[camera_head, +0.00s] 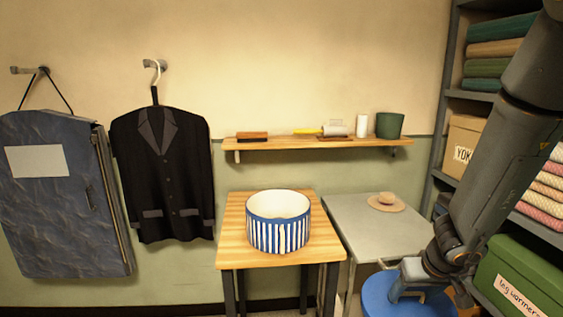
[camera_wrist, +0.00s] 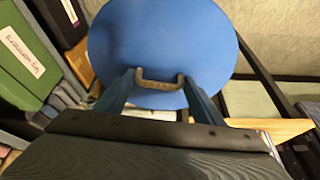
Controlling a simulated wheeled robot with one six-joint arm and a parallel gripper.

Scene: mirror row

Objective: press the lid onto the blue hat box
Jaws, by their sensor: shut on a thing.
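The blue hat box (camera_head: 278,232) is round, with white stripes on a blue wall. It stands upright and open on the small wooden table (camera_head: 232,250), its pale inside showing. My gripper (camera_head: 410,283) is low at the right of the head view, apart from the box. It is shut on the handle of the round blue lid (camera_head: 380,300). In the wrist view the lid (camera_wrist: 160,45) is a plain blue disc, and my gripper (camera_wrist: 159,88) has its fingers at the handle (camera_wrist: 160,83). The lid's lower edge is cut off in the head view.
A grey table (camera_head: 360,225) with a small straw hat (camera_head: 387,201) stands right of the wooden table. A wall shelf (camera_head: 300,143) with small items hangs behind. A rack with a green box (camera_head: 520,280) is at the right. A suit jacket (camera_head: 165,175) and garment bag (camera_head: 65,200) hang left.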

